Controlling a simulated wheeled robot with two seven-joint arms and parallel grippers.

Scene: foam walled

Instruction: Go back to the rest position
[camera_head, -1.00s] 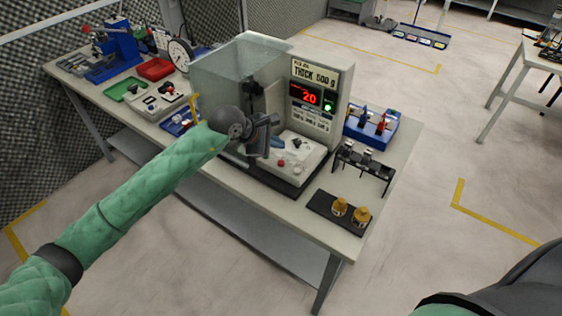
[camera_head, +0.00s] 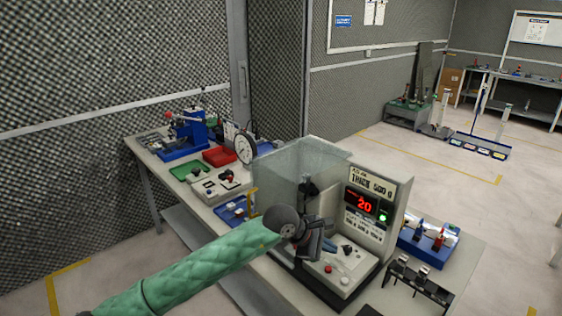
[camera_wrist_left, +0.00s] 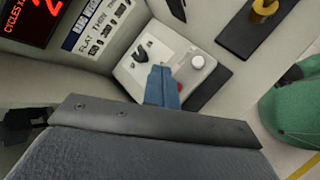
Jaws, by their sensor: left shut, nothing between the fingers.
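My left arm in its green sleeve reaches in from the lower left of the head view. My left gripper (camera_head: 325,245) is in front of the testing machine (camera_head: 372,215), whose red display reads 20 and whose green light is lit. In the left wrist view the blue fingers of the left gripper (camera_wrist_left: 161,88) are shut, with nothing held. They show over the machine's white control base (camera_wrist_left: 160,62), which has a black knob and a pale button. Whether they touch it I cannot tell. My right gripper is not in view.
The workbench (camera_head: 455,270) also bears a clear guard (camera_head: 300,165), a dial gauge (camera_head: 244,148), a red tray (camera_head: 219,156), a green tray (camera_head: 187,172), a blue fixture (camera_head: 428,243) and a black rack (camera_head: 418,287). Foam walls stand behind. Open floor (camera_head: 400,155) lies beyond.

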